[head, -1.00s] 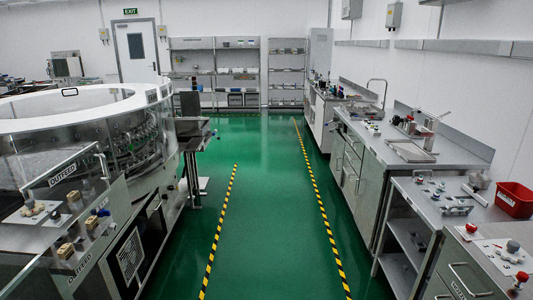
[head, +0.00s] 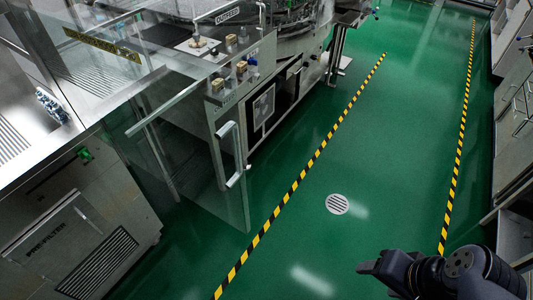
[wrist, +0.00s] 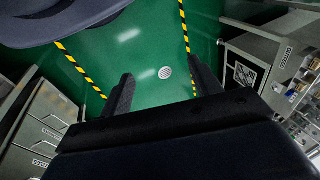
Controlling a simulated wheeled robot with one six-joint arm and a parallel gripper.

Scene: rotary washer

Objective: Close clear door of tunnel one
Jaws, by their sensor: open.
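A clear door panel (head: 185,145) stands swung out over the aisle in the head view, left of centre. A long slanted metal handle (head: 165,107) and a bent upright handle (head: 231,155) show on the clear panels there. The panels overlap, so I cannot tell which is tunnel one's or how many there are. Part of my dark arm shows at the lower right of the head view, well away from the door.
A steel machine with a slotted panel (head: 98,262) stands at the left. The washer's lower cabinet (head: 262,112) is beyond the door. A striped line (head: 300,178) and round floor drain (head: 337,204) mark the open green aisle. Steel benches line the right side.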

